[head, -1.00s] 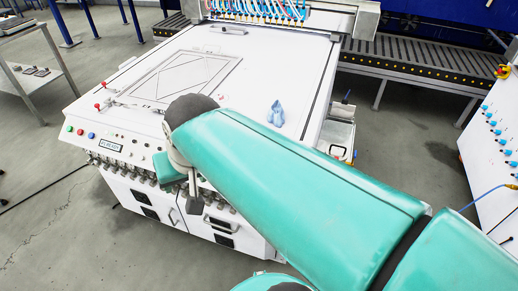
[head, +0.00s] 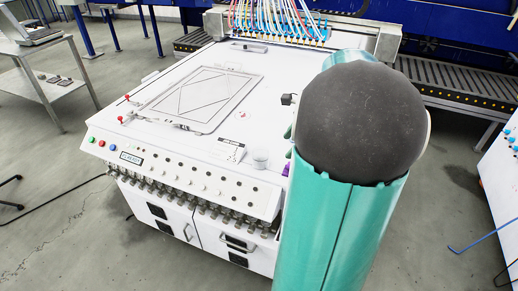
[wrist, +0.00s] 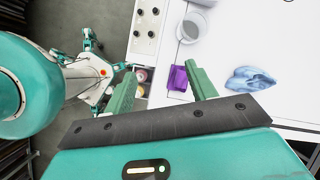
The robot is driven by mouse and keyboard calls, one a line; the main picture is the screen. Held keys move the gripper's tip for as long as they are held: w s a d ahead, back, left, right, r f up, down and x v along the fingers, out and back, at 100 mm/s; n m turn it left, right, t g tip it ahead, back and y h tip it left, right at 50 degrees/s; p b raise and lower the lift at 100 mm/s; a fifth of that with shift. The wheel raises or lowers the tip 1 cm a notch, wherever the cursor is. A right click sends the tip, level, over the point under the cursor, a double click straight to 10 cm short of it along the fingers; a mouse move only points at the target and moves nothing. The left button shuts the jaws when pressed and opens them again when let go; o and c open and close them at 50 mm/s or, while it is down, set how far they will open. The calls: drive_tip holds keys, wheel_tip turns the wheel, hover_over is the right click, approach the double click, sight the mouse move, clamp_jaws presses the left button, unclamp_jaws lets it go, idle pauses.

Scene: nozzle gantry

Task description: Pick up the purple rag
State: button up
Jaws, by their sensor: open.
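The purple rag (wrist: 178,78) lies bunched up near the edge of the white table top in the wrist view. In the head view only a small purple patch (head: 286,169) shows beside my arm. My gripper (wrist: 160,69) is open and empty, with its two green fingers spread apart. The rag shows between the fingers, close to the right one; I cannot tell the height gap. In the head view my arm hides most of my gripper.
A blue cloth (wrist: 250,79) lies right of the rag in the wrist view. A pale cup (head: 260,160) stands near the table's front, also in the wrist view (wrist: 192,25). The white gantry table (head: 185,150) has a row of knobs along its front. Hoses hang at the back.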

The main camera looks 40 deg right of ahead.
drive_tip(key=s+d+f+m+t, duration=0.1)
drive_tip(key=s+d+f+m, duration=0.2)
drive_tip(key=s+d+m, duration=0.35)
drive_tip(key=shift+n, duration=0.65)
drive_tip(key=w+f, duration=0.3)
drive_tip(key=f, duration=0.1)
drive_tip(key=w+f, duration=0.2)
drive_tip(key=shift+w+d+f, duration=0.3)
drive_tip(key=shift+f, duration=0.05)
drive_tip(key=shift+x, duration=3.2)
drive_tip(key=shift+w+d+r, duration=0.1)
drive_tip(key=shift+w+d, duration=0.05)
drive_tip(key=shift+c, duration=0.5)
drive_tip(key=c, duration=1.1)
drive_tip(key=shift+o, duration=0.2)
drive_tip(key=shift+r, duration=0.15)
